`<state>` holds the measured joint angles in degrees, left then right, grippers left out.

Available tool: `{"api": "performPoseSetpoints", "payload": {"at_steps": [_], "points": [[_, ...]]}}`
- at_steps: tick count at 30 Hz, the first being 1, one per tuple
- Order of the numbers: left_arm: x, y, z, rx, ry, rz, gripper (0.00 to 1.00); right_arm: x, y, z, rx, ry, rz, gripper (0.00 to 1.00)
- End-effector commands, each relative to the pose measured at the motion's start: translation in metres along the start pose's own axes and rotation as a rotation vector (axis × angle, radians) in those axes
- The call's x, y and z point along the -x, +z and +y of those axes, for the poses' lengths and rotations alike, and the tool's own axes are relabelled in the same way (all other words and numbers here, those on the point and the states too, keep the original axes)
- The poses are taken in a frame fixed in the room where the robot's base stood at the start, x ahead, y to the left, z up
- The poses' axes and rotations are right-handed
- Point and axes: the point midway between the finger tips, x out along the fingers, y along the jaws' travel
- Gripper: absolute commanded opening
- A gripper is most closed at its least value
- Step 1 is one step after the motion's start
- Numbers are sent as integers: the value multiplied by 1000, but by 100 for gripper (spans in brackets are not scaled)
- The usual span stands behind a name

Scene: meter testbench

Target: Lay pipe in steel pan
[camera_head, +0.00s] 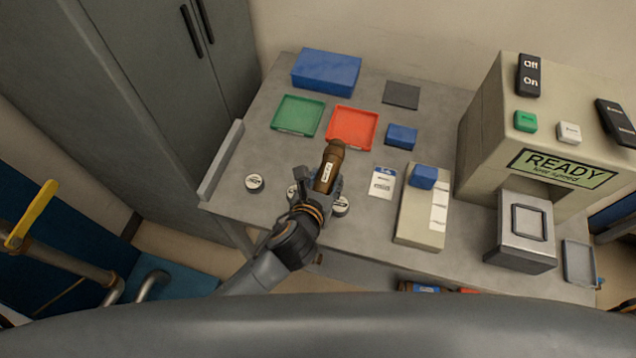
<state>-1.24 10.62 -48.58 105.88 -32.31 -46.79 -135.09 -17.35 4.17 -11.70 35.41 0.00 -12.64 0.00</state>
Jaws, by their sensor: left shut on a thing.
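My left gripper (322,188) is shut on a brown cylindrical piece, the pipe (332,157), which has a white label. The pipe points away from me, above the grey bench just in front of the red tray. The gripper hides its near end. A shallow grey metal tray, which looks like the steel pan (578,262), lies at the bench's right end, far to the right of my gripper. It looks empty. My right gripper is not in view.
The beige machine (484,130) with a READY display and its steel block (521,249) stand between gripper and pan. A beige block (420,232) with a blue top piece is nearer. Green (297,115) and red (352,128) trays lie behind. Round white-topped pieces (254,183) sit near the gripper.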

Motion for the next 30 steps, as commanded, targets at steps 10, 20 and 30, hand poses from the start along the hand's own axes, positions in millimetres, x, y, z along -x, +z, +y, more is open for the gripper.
{"api": "performPoseSetpoints", "payload": {"at_steps": [10,20,30], "points": [[-24,-16,20,2,-1,-4,0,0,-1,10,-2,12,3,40],[-37,-42,18,2,-3,-6,0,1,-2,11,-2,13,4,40],[-38,-46,19,1,-2,-1,52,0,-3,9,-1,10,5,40]]}}
